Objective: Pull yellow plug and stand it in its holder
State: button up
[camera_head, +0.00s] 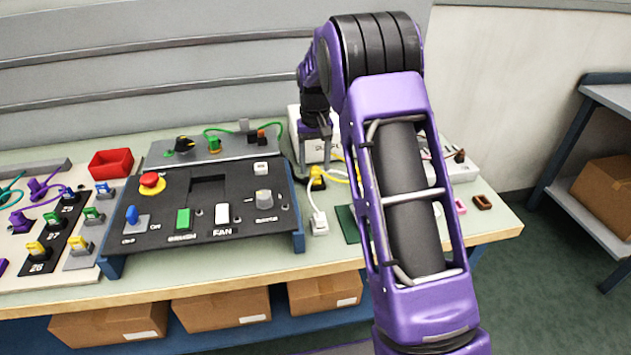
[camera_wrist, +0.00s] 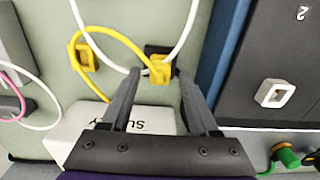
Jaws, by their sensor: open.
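A yellow plug (camera_wrist: 160,70) stands at a black socket (camera_wrist: 158,48) on the bench; it also shows in the head view (camera_head: 317,175). A yellow cable (camera_wrist: 110,37) runs from it in a loop to the left in the wrist view. A small yellow piece (camera_wrist: 86,58), perhaps the holder, sits on the bench beside that loop; the cable passes over it. My gripper (camera_wrist: 158,74) is open, its two fingers on either side of the yellow plug. I cannot tell whether they touch it. In the head view my gripper (camera_head: 315,158) is above the plug, partly hidden by my own wrist.
A white supply box (camera_wrist: 90,128) lies beneath my gripper. A black control panel (camera_head: 200,212) stands close by on the left in the head view. White cables (camera_wrist: 92,45) run near the fingers. A white plug (camera_head: 320,224) stands at the bench front. My arm hides part of the bench.

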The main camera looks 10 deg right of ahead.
jog(key=shift+f+b, duration=0.35)
jog(key=shift+f, duration=0.85)
jog(key=shift+p, duration=0.35)
grip_shut()
dwell(0.5)
dwell(1.0)
jog(key=o, duration=0.6)
grip_release()
jog(key=shift+r, duration=0.1)
